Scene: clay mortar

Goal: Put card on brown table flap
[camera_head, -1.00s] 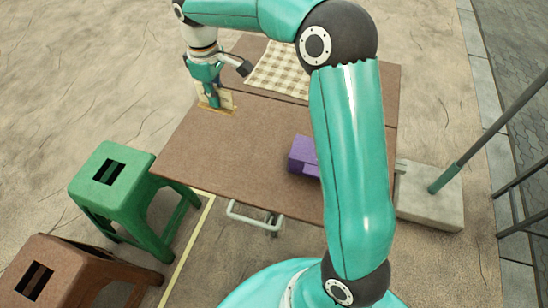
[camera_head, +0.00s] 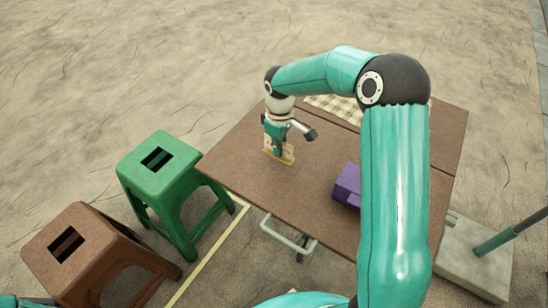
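A pale tan card (camera_head: 286,155) is at my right gripper (camera_head: 275,144), over the left part of the brown table flap (camera_head: 255,175). The gripper points down and its fingers are closed on the card, covering part of it. The card looks roughly upright and tilted. Whether its lower edge touches the flap cannot be told. My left gripper is not in view.
A purple box (camera_head: 346,185) stands on the table near my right arm. A checked cloth (camera_head: 335,106) lies at the back. A green stool (camera_head: 158,165) and a brown stool (camera_head: 75,245) stand at the left. The flap's front left is clear.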

